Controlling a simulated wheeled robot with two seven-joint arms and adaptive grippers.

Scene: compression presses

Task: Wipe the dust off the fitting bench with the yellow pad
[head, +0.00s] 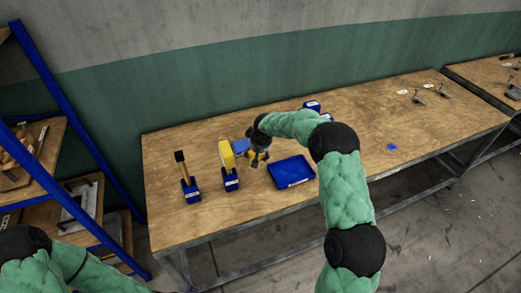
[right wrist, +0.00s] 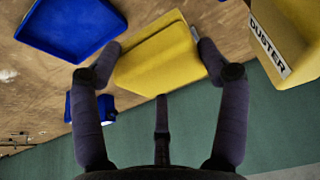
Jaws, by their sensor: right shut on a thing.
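My right gripper (head: 258,155) is low over the fitting bench (head: 225,225), left of the blue tray. It is shut on a yellow pad (right wrist: 160,55), which sits between its dark fingers in the right wrist view. In the head view only small yellow parts of the pad show between the fingers. I cannot tell whether the pad touches the bench top. A pale whitish patch (right wrist: 8,75) that may be dust lies on the wood in the right wrist view. My left gripper is out of view; only part of its arm shows at the lower left.
A wooden-handled tool (head: 182,165) stands farther left. A blue tray (head: 291,171) is close on the right. The bench's front left is clear.

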